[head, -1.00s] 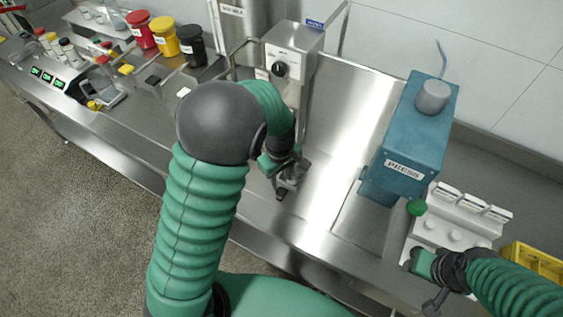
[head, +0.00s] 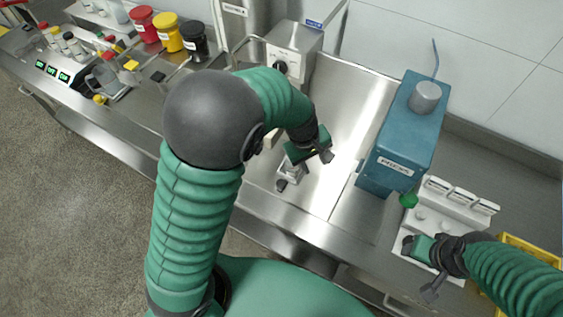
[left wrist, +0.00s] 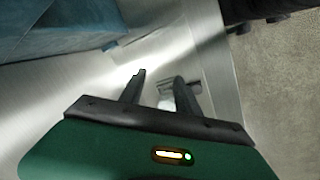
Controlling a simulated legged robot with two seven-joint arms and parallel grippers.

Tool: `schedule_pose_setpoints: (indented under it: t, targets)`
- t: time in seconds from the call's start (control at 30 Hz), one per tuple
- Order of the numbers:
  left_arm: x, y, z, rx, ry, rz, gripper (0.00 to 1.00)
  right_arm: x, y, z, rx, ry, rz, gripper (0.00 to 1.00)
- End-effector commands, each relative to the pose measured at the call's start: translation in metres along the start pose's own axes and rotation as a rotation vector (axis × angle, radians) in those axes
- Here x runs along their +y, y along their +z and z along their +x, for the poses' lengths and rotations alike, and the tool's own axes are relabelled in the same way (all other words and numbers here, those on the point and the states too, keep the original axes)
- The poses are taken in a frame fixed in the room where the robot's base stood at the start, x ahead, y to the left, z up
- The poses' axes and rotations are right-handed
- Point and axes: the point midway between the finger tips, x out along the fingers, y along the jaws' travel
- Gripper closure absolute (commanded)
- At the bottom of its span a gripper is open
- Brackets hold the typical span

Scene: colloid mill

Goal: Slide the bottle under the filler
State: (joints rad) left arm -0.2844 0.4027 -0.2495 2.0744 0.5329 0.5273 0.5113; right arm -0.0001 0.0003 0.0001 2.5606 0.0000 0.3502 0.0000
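My left gripper (head: 318,153) is just above and right of a small silver-and-white piece with a dark end (head: 289,173) on the steel bench. In the left wrist view my left gripper (left wrist: 160,77) has its fingers apart, and a pale piece (left wrist: 166,103) shows beyond and between them, not clearly held. I cannot tell whether this piece is the bottle. The grey box with a black knob (head: 292,45), possibly the filler, stands behind; my left arm hides part of the area below it. My right gripper (head: 415,246) is over a white rack; its fingers are unclear.
A blue press (head: 403,135) with a green knob stands right of the clear steel surface. The white rack (head: 457,207) and a yellow crate (head: 516,247) are farther right. Red, yellow and black jars (head: 168,32) stand at the back left.

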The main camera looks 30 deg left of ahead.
Motion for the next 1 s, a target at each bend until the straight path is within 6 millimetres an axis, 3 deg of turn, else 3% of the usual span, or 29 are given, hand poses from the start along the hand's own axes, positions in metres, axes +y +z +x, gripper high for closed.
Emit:
schedule_pose_setpoints:
  t: [0.03, 0.1, 0.2, 0.3, 0.47, 0.7, 1.0]
  targets:
    - [0.013, 0.016, -0.019, 0.026, 0.031, 0.035, 0.61, 0.000, -0.012, -0.050, 0.002, 0.000, 0.000, 0.49]
    - [0.007, 0.023, -0.016, 0.116, 0.036, 0.077, 0.61, 0.000, -0.019, -0.078, 0.002, 0.000, 0.000, 0.49]
    - [-0.029, 0.021, -0.019, 0.259, -0.065, 0.130, 0.61, 0.000, -0.025, -0.105, 0.002, 0.000, 0.000, 0.49]
    - [-0.066, 0.018, -0.025, 0.350, -0.183, 0.174, 0.61, 0.000, -0.028, -0.117, 0.002, 0.000, 0.000, 0.49]
    - [-0.086, 0.010, -0.013, 0.387, -0.240, 0.190, 0.61, 0.000, -0.025, -0.105, 0.001, 0.000, 0.000, 0.49]
    - [-0.097, -0.011, 0.041, 0.384, -0.237, 0.187, 0.61, 0.000, -0.017, -0.072, 0.000, 0.000, 0.000, 0.49]
    - [-0.109, -0.040, 0.103, 0.383, -0.235, 0.187, 0.61, 0.000, -0.015, -0.061, 0.001, 0.000, 0.000, 0.49]
